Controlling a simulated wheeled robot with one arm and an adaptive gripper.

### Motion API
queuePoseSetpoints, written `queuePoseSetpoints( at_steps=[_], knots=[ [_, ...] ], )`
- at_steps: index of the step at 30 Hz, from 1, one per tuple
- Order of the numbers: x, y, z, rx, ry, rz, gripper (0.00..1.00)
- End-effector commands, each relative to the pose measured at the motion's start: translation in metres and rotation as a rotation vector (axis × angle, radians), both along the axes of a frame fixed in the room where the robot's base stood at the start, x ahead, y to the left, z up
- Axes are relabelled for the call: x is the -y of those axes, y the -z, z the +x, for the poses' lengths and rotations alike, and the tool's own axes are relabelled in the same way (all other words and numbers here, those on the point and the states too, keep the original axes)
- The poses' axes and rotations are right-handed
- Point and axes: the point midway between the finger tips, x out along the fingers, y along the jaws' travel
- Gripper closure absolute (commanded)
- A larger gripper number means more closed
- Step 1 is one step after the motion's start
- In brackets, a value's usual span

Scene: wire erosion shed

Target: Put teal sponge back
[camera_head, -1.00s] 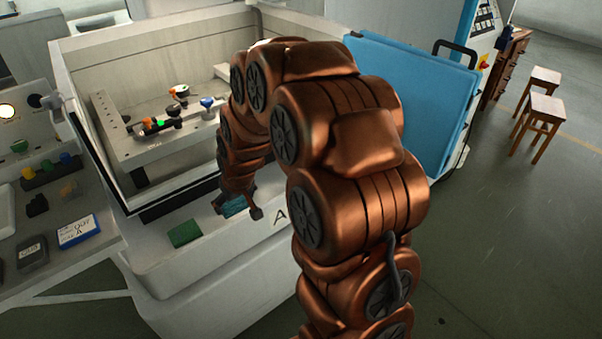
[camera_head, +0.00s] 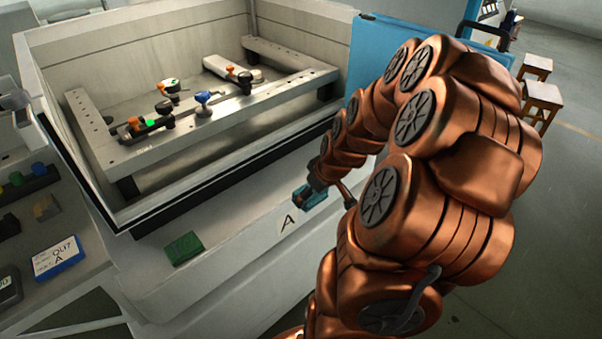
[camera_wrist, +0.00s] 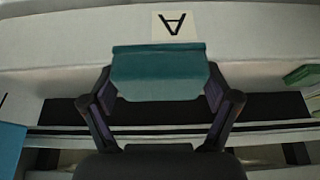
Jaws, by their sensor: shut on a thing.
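The teal sponge (camera_wrist: 158,72) is a block held between the two fingers of my gripper (camera_wrist: 160,98) in the wrist view. In the head view the sponge (camera_head: 311,197) shows at my gripper (camera_head: 318,192), over the pale front ledge of the machine, just right of the label "A" (camera_head: 288,221). My gripper is shut on it. I cannot tell whether the sponge touches the ledge. A green sponge-like block (camera_head: 184,248) lies on the same ledge (camera_head: 232,238), left of the label; its edge also shows at the right of the wrist view (camera_wrist: 304,75).
The open machine tank (camera_head: 200,185) behind the ledge holds a metal frame with clamps. A side table at left carries a labelled box (camera_head: 57,258) and small coloured parts. A blue panel (camera_head: 370,50) stands behind my arm. The ledge between green block and label is clear.

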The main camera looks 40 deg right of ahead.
Motion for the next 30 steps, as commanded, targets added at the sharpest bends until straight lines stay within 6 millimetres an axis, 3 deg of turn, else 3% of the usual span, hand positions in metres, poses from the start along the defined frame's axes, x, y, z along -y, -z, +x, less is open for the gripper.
queuePoseSetpoints(
  at_steps=[7,30],
  knots=[
    [0.011,0.002,-0.001,-0.003,-0.001,0.003,0.51],
    [0.081,0.012,0.086,-0.002,-0.002,0.0,0.51]
  ],
)
